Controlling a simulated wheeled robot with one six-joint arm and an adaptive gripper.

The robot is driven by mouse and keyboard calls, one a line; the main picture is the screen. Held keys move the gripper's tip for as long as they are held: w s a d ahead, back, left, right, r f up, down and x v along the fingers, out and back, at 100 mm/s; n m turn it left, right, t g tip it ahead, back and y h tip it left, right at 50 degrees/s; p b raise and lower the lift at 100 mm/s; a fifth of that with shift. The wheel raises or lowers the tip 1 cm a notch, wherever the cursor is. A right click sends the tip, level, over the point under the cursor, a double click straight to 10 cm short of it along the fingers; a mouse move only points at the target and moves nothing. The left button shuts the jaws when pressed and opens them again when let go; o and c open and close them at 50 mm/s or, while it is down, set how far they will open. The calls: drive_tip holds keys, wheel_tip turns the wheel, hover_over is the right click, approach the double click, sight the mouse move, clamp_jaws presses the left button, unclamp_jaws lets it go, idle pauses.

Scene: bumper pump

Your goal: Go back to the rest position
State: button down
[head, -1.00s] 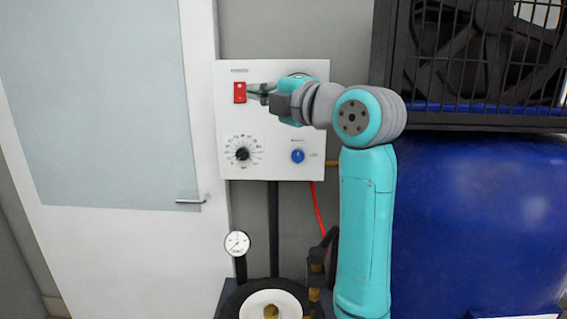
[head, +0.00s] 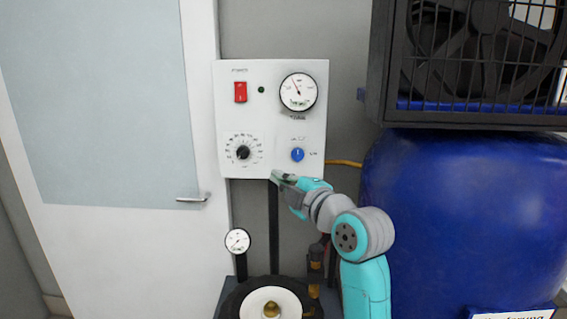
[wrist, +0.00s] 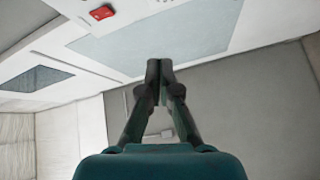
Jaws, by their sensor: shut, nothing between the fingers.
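My gripper (head: 277,177) is in the head view just at the lower edge of the white control panel (head: 272,125), below the blue knob (head: 297,155). In the wrist view my gripper (wrist: 159,66) has its fingertips together with nothing between them. The panel carries a red switch (head: 240,92), a round gauge (head: 299,92), a black dial (head: 243,152) and a small dark lamp (head: 262,90). The red switch also shows at the upper left of the wrist view (wrist: 102,12). My gripper is apart from the switch, dial and gauge.
A big blue tank (head: 470,215) stands at the right under a dark fan cage (head: 475,60). A small gauge (head: 237,241) and a pump with a white top (head: 270,303) are below the panel. A door with a handle (head: 192,198) is at the left.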

drive_tip(key=s+d+f+m+h, duration=0.2)
drive_tip(key=s+d+f+m, duration=0.15)
drive_tip(key=f, duration=0.65)
drive_tip(key=s+d+f+m+t+h, duration=0.1)
drive_tip(key=s+d+f+m, duration=0.25)
drive_tip(key=f, duration=0.55)
drive_tip(key=s+d+f+m+h, duration=0.2)
drive_tip(key=s+f+m, duration=0.15)
drive_tip(key=f, duration=0.65)
drive_tip(key=s+d+f+m+h, duration=0.2)
drive_tip(key=s+d+f+m, duration=0.15)
drive_tip(key=s+f, duration=0.55)
drive_tip(key=s+d+f+m+h, duration=0.1)
drive_tip(key=s+d+f+m, duration=0.1)
drive_tip(key=s, duration=0.8)
drive_tip(key=s+d+f+m+h, duration=0.1)
drive_tip(key=s+d+f, duration=0.2)
drive_tip(key=s, duration=0.6)
drive_tip(key=s+r+m, duration=0.2)
drive_tip(key=s, duration=0.7)
drive_tip(key=s+d+r+m+g+h, duration=0.1)
drive_tip(key=s+r+m, duration=0.1)
drive_tip(key=s, duration=0.7)
drive_tip(key=shift+d+r, duration=0.15)
drive_tip(key=shift+d, duration=0.1)
drive_tip(key=shift+s, duration=0.1)
